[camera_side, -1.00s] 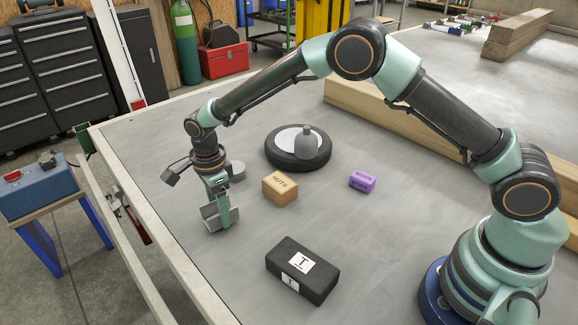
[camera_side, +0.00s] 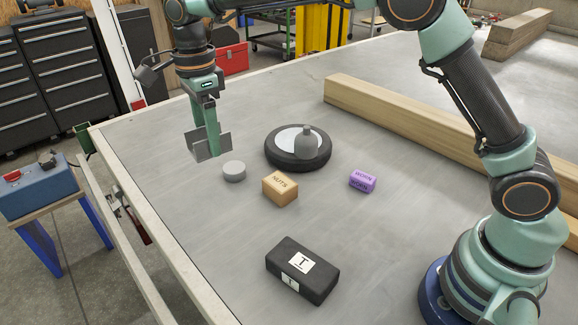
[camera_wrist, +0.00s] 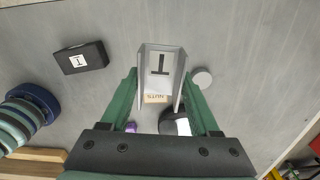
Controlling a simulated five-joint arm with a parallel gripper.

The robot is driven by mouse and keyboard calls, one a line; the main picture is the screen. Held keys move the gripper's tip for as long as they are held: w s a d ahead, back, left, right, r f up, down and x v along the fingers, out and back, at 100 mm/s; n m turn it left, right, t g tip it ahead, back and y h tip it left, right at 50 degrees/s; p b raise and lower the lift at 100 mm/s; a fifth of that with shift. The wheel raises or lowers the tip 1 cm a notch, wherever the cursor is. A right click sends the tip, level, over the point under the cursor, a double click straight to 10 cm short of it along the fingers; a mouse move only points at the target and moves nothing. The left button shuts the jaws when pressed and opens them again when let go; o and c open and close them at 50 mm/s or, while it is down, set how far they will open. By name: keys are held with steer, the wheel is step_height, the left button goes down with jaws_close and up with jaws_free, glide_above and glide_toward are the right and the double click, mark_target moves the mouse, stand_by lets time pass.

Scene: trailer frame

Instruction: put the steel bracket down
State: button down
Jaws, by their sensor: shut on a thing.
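The steel bracket (camera_side: 196,148) is a grey bent channel with upright sides, held in my gripper (camera_side: 211,132). It hangs above the left part of the table, clear of the surface. In the wrist view the bracket (camera_wrist: 161,66) lies between the two green fingers of my gripper (camera_wrist: 160,82), with a dark T mark on its face. The fingers are shut on it.
A grey disc (camera_side: 234,172), a NUTS box (camera_side: 280,191), a purple WORN block (camera_side: 362,181) and a black T block (camera_side: 290,262) stand on the table. A timber beam (camera_side: 400,118) lies behind. The front-left table is clear.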

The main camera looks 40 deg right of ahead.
steer(key=s+d+r, duration=0.2)
steer(key=s+d, duration=0.3)
steer(key=d, duration=0.6)
steer(key=n, duration=0.1)
glide_above(332, 218)
step_height(332, 218, down, 2)
step_height(332, 218, down, 20)
steer(key=shift+d+r, duration=0.1)
steer(key=shift+f, duration=0.2)
steer(key=shift+c, duration=0.6)
jaws_free()
